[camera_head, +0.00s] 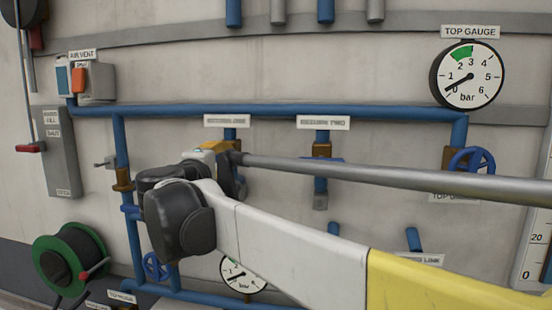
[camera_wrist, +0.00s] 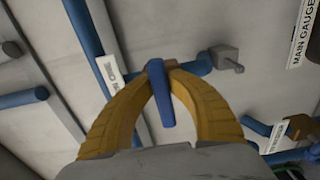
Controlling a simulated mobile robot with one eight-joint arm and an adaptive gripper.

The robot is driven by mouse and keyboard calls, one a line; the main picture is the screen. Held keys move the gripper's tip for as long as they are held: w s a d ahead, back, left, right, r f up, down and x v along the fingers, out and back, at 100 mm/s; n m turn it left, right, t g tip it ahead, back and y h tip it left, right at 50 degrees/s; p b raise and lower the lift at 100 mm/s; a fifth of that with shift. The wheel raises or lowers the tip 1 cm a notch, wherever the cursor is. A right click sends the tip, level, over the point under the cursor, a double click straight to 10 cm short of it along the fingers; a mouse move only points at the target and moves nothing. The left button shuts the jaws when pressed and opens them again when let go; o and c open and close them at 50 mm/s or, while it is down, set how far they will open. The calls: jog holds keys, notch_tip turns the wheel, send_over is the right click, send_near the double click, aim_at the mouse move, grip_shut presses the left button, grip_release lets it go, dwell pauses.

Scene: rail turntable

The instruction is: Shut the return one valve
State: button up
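The sign (camera_head: 226,121) under the long blue pipe is blurred but seems to end in ONE. The valve below it is mostly hidden behind my gripper (camera_head: 232,157) in the head view. In the wrist view, a blue lever handle (camera_wrist: 162,105) sticks out toward the camera from a short blue pipe (camera_wrist: 195,67). The yellow fingers of my gripper (camera_wrist: 161,66) arch to either side of this handle, and their tips close in on it near its base. The sign (camera_wrist: 108,76) beside it is partly readable.
A similar valve (camera_head: 322,150) with a blue handle hangs to the right under a sign (camera_head: 323,122) ending in TWO. A blue handwheel (camera_head: 472,160) sits further right below the top gauge (camera_head: 467,75).

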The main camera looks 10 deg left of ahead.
jog(key=o, duration=0.4)
jog(key=shift+w, duration=0.1)
jog(key=shift+c, duration=0.2)
jog(key=shift+w+a, duration=0.1)
jog(key=s, duration=1.2)
jog(key=shift+a, duration=0.45)
